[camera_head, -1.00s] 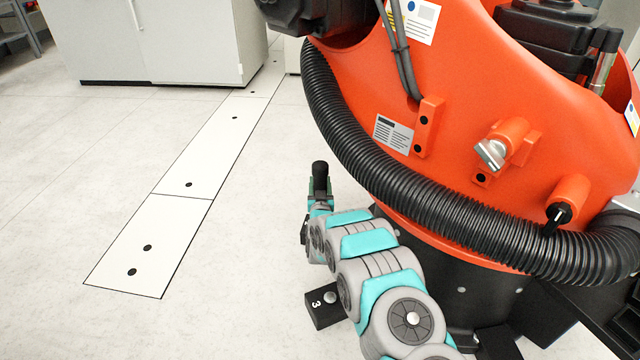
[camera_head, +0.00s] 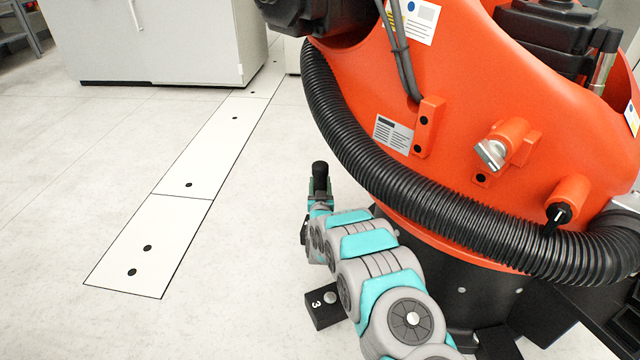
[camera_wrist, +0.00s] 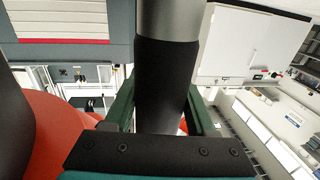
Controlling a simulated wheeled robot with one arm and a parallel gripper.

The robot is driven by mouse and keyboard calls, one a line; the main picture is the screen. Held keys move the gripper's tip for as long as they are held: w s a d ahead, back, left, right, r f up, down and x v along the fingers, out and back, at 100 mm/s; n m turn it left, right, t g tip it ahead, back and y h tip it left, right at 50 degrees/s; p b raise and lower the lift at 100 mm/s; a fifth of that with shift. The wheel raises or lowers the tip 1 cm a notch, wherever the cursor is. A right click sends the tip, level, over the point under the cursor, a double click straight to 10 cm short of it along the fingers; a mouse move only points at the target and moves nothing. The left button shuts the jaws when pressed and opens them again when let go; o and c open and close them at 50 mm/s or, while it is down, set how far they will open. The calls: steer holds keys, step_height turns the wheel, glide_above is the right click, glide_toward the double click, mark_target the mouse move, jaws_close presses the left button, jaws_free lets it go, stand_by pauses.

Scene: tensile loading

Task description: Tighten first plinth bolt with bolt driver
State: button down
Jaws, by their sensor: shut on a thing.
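My gripper (camera_wrist: 160,118) is shut on the bolt driver (camera_wrist: 165,75), a cylinder with a black grip and a grey metal part above it in the wrist view. In the head view the driver's black end (camera_head: 320,177) stands upright above my gripper (camera_head: 320,203), beside the base of a large orange robot (camera_head: 480,130). A black plinth block marked 3 (camera_head: 324,308) with a round grey bolt head (camera_head: 330,297) is on the floor left of my arm. Another dark block (camera_head: 304,231) shows partly behind my gripper. The driver's lower end and any bolt under it are hidden.
A thick black corrugated hose (camera_head: 400,200) curves around the orange robot, close to my arm. A white cabinet (camera_head: 165,40) stands at the back left. White floor plates (camera_head: 150,240) with dark holes run across the left, and the floor there is clear.

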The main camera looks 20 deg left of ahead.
steer(key=shift+s+f, duration=0.15)
steer(key=shift+f, duration=0.15)
